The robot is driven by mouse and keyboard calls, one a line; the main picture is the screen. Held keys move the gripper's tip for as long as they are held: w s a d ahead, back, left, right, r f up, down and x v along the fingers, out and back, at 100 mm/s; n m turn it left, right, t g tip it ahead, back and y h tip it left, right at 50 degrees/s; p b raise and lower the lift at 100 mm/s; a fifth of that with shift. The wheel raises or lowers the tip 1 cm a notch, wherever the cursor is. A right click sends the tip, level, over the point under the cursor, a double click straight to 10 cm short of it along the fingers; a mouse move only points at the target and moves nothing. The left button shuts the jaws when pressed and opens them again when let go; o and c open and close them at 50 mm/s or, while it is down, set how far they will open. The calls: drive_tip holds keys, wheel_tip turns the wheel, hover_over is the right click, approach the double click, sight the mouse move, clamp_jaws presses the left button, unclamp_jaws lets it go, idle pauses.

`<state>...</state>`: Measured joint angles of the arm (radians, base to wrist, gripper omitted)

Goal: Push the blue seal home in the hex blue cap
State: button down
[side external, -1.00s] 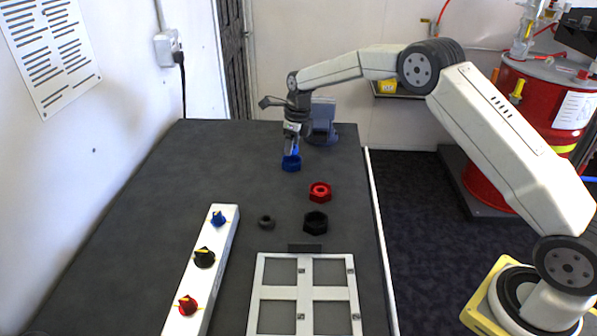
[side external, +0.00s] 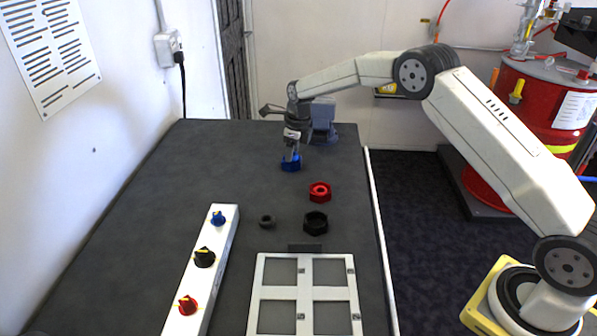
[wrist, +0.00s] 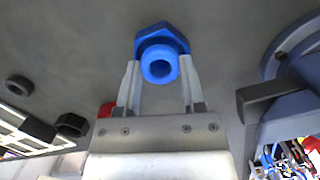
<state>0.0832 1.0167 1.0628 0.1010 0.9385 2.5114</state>
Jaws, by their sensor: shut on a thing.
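The hex blue cap (side external: 291,167) sits on the dark table below my gripper (side external: 291,155). In the wrist view the cap (wrist: 172,31) shows beyond the fingertips. The blue seal (wrist: 160,63), a round ring with a hole, is between the two fingers of my gripper (wrist: 160,66), which are shut on it. The seal lines up with the cap and overlaps it in the wrist view. How deep the seal sits in the cap is hidden.
A red hex piece (side external: 320,192), a black hex cap (side external: 315,222) and a small black ring (side external: 267,222) lie nearer the camera. A blue-grey vise (side external: 322,122) stands close behind the gripper. A white knob strip (side external: 205,262) and white frame (side external: 305,291) are in front.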

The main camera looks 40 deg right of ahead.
unclamp_jaws()
idle(0.4)
drive_tip(key=shift+r, duration=0.1)
drive_tip(key=shift+r, duration=2.95)
